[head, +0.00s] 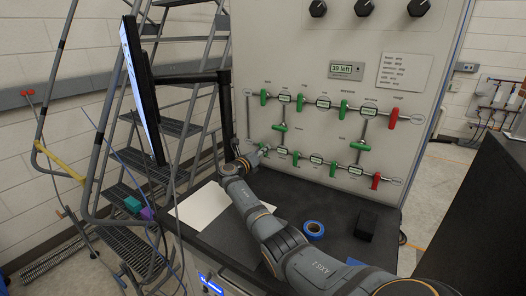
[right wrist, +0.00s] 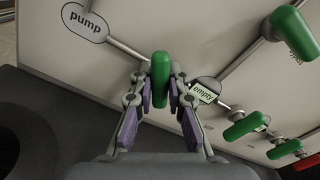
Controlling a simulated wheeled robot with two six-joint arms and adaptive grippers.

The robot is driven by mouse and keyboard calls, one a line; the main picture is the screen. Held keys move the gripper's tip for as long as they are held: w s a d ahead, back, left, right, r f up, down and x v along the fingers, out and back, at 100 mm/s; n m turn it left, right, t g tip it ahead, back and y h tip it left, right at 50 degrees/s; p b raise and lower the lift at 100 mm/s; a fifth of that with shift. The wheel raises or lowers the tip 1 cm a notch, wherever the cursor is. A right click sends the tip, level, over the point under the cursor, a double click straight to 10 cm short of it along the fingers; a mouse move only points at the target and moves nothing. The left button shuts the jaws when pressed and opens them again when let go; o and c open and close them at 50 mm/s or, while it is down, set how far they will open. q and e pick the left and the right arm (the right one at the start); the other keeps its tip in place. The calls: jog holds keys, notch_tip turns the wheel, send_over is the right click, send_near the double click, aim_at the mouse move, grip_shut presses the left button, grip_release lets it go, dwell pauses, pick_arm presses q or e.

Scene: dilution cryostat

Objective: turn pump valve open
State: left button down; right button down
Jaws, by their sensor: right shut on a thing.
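The pump valve's green handle (right wrist: 160,70) stands upright in the right wrist view, at an angle to the slanting grey pipe behind it. The oval "pump" label (right wrist: 85,22) is up and left of it, and a small display reading "empty" (right wrist: 204,94) is to its right. My right gripper (right wrist: 160,84) is shut on this handle, with one finger on each side. In the head view my right gripper (head: 256,153) is at the lower left of the valve panel, small and partly hiding the handle. My left gripper is not in view.
The grey panel (head: 310,75) carries several other green handles and two red ones (head: 391,116). Blue tape (head: 313,230), a black block (head: 365,225) and white paper (head: 205,208) lie on the dark bench below. A monitor (head: 142,90) stands left of my arm.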

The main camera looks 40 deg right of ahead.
jog(key=n+p, duration=0.2)
jog(key=p, duration=0.1)
jog(key=shift+r+n+p, duration=0.25)
jog(key=shift+n+p, duration=0.05)
jog(key=shift+n, duration=0.1)
jog(key=n+p, duration=0.2)
jog(key=shift+n, duration=0.3)
jog(key=n+p, duration=0.1)
jog(key=n, duration=0.1)
jog(key=shift+f+n, duration=0.15)
jog(key=shift+n, duration=0.15)
jog(key=shift+a+f+n+p, duration=0.1)
jog(key=shift+n+p, duration=0.5)
jog(key=shift+n, duration=1.2)
jog(key=c, duration=1.3)
grip_release()
